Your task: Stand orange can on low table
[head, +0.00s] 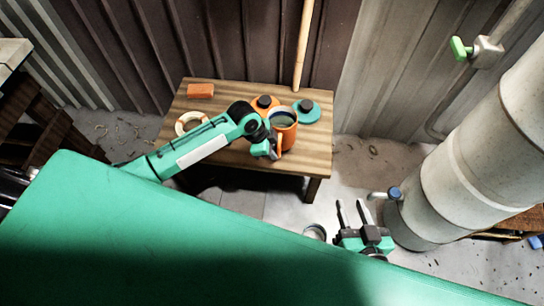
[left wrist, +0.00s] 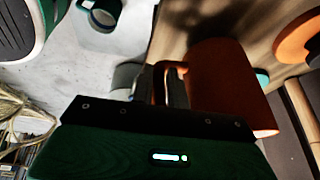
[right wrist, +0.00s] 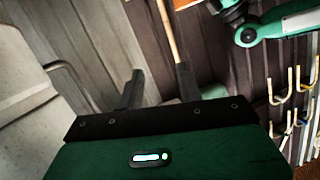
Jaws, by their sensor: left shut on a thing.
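The orange can (head: 287,133) is upright, its open top facing up, at the right part of the low wooden table (head: 230,157). Whether its base touches the tabletop is hard to tell. My left gripper (head: 274,152) is at the can's near side, shut on its orange handle. In the left wrist view the fingers (left wrist: 172,88) are around the handle, and the can's body (left wrist: 228,80) is beside them. My right gripper (head: 352,210) is open and empty, low in front of the table to the right; its spread fingers also show in the right wrist view (right wrist: 160,92).
Behind the can are an orange round piece (head: 264,103) and a teal round piece (head: 308,112), each with a dark knob. An orange block (head: 200,90) and a pale ring (head: 186,124) lie on the left. A pole (head: 303,45) leans behind. A large pale pipe (head: 470,150) stands right.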

